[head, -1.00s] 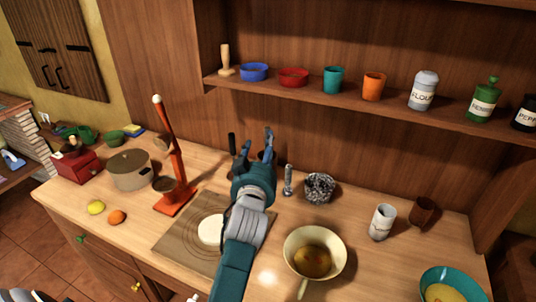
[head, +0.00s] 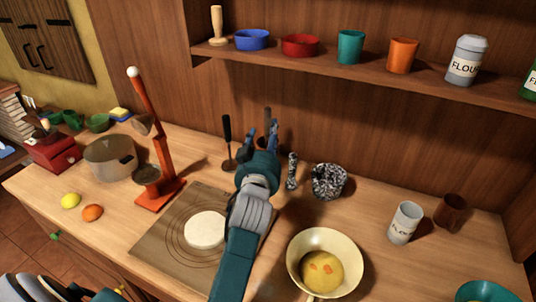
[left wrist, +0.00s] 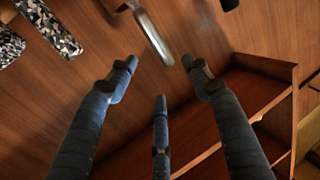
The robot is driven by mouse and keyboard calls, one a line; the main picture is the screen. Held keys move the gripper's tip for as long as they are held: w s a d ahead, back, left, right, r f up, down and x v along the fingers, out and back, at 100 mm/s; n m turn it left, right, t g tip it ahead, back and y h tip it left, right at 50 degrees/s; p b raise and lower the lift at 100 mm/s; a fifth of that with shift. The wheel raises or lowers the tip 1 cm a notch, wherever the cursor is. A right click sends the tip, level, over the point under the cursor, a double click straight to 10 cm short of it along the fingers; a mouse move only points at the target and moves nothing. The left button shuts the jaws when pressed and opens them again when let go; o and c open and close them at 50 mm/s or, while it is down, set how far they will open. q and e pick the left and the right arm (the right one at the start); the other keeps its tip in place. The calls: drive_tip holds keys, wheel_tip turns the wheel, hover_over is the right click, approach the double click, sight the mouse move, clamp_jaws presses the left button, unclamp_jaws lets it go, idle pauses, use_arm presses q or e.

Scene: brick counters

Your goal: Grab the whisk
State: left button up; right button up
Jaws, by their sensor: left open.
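My left gripper (head: 261,138) is open near the back wall of the counter, its fingers pointing away from me. In the left wrist view the open fingers (left wrist: 160,76) have nothing between them. A shiny metal utensil (left wrist: 154,38) lies just beyond the fingertips there, apart from them; its far end is cut off. In the head view a utensil with a grey-brown handle (head: 267,116) shows partly behind the gripper. A black-handled utensil (head: 227,132) stands to its left. The whisk's wires are not visible, so I cannot tell surely which utensil is the whisk. My right gripper is not in view.
A speckled pestle (head: 292,172) and mortar (head: 328,181) stand close right of the gripper. A red stand (head: 160,165) and pot (head: 110,158) are left. A board with dough (head: 205,229) lies below the arm; a pan (head: 325,262) is right. A shelf (head: 380,74) overhangs the back.

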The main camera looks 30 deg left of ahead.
sight(270, 120)
use_arm(q)
drive_tip(key=x, duration=0.3)
drive_tip(key=p+x, duration=0.1)
drive_tip(key=shift+w+a+f, duration=0.2)
drive_tip(key=shift+w+f, duration=0.15)
drive_tip(key=shift+w, duration=0.05)
drive_tip(key=shift+w+a+f, duration=0.1)
drive_tip(key=shift+w+a, duration=0.15)
drive_tip(key=shift+w, duration=0.3)
drive_tip(key=shift+w+a+p, duration=0.15)
drive_tip(key=shift+w+p, duration=0.15)
drive_tip(key=shift+p, duration=0.05)
drive_tip(key=p+x, duration=0.1)
drive_tip(key=x, duration=0.2)
drive_tip(key=shift+w, duration=0.15)
drive_tip(key=shift+w+a, duration=0.25)
drive_tip(key=shift+w, duration=0.15)
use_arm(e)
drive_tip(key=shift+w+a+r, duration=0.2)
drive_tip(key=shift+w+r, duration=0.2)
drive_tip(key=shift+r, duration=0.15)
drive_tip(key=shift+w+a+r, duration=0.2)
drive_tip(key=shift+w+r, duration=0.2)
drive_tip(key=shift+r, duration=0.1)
